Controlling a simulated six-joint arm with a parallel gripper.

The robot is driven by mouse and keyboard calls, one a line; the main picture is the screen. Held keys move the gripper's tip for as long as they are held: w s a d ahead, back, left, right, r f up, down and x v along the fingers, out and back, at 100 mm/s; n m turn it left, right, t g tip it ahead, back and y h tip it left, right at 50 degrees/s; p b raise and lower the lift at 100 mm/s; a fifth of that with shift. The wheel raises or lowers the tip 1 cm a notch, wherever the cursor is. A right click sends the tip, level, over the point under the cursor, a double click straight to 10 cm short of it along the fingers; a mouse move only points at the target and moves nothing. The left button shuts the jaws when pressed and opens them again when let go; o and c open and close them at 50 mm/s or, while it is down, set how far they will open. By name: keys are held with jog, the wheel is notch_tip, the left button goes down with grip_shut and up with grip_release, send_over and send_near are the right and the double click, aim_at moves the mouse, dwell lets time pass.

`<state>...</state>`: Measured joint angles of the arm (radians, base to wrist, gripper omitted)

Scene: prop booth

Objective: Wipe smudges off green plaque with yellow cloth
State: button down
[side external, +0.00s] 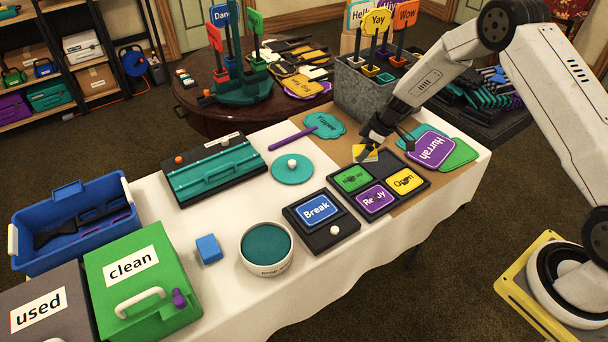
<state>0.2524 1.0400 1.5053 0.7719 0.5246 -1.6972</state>
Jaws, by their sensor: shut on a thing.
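The green plaque (345,186) lies in a black tray with compartments on the table. Dark marks cover part of its lettering. The yellow cloth (362,154) is at my gripper's tips, just above and behind the green plaque's far edge. My gripper (371,146) is shut on the cloth, pointing down. Whether the cloth touches the plaque or tray cannot be told. The fingertips are partly hidden by the dark gripper body.
A purple plaque (375,199) and a yellow plaque (405,182) share the black tray (388,211). A blue "Break" plaque (318,210) sits in another tray to the left. A purple "Hurrah" sign (431,149) lies to the right. A bowl (266,264) stands in front.

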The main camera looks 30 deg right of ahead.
aim_at(351, 175)
jog(key=shift+w+a+f+y, duration=0.1)
jog(key=shift+w+f+y, duration=0.05)
jog(key=shift+y, duration=0.35)
jog(key=shift+w+f+y, duration=0.1)
jog(key=shift+f+y, duration=0.05)
jog(key=shift+y, duration=0.35)
jog(key=shift+r, duration=0.5)
jog(key=shift+f, duration=3.95)
jog(key=shift+a, duration=3.05)
jog(key=shift+d+f, duration=0.1)
jog(key=shift+d, duration=3.05)
jog(key=shift+a+r, duration=0.1)
jog(key=shift+r, duration=3.95)
